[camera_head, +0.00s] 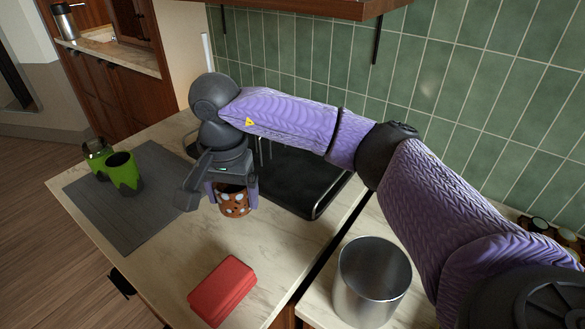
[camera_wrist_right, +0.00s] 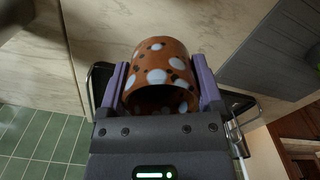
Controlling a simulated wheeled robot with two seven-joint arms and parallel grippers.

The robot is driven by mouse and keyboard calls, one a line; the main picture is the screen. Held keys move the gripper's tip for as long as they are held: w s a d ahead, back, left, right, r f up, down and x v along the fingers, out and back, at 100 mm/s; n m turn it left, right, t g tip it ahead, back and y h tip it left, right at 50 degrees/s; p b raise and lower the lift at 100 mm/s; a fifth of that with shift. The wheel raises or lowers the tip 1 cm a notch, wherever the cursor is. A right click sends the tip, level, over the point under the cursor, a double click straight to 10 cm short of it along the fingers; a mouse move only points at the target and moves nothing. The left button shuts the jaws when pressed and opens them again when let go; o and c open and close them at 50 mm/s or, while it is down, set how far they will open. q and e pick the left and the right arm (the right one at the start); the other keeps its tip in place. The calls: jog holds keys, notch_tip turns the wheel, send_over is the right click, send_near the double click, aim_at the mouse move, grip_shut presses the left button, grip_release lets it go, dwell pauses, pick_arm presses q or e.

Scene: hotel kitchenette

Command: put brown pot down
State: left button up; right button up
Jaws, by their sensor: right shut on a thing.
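The brown pot (camera_head: 234,207) has white and dark spots and hangs below my right gripper (camera_head: 232,191), near the front left of the black sink. In the right wrist view the pot (camera_wrist_right: 160,68) lies between the two purple fingers (camera_wrist_right: 160,80), one on each side, with its open mouth facing the palm. The right gripper is shut on it. The head view does not clearly show whether the pot's base touches the pale counter (camera_head: 190,262). My left gripper is out of view.
A grey mat (camera_head: 150,215) with two green cups (camera_head: 124,172) lies left of the pot. A red box (camera_head: 222,290) lies in front, and a metal canister (camera_head: 371,283) stands at right. The black sink (camera_head: 300,183) is behind. Bare counter lies between mat and red box.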

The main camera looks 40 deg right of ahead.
jog(key=b, duration=0.2)
send_over(289, 189)
notch_tip(289, 189, down, 3)
jog(key=shift+a+r, duration=0.15)
jog(key=shift+r, duration=0.05)
jog(key=shift+f, duration=0.4)
notch_tip(289, 189, down, 4)
jog(key=shift+b, duration=0.9)
jog(key=shift+r, duration=0.15)
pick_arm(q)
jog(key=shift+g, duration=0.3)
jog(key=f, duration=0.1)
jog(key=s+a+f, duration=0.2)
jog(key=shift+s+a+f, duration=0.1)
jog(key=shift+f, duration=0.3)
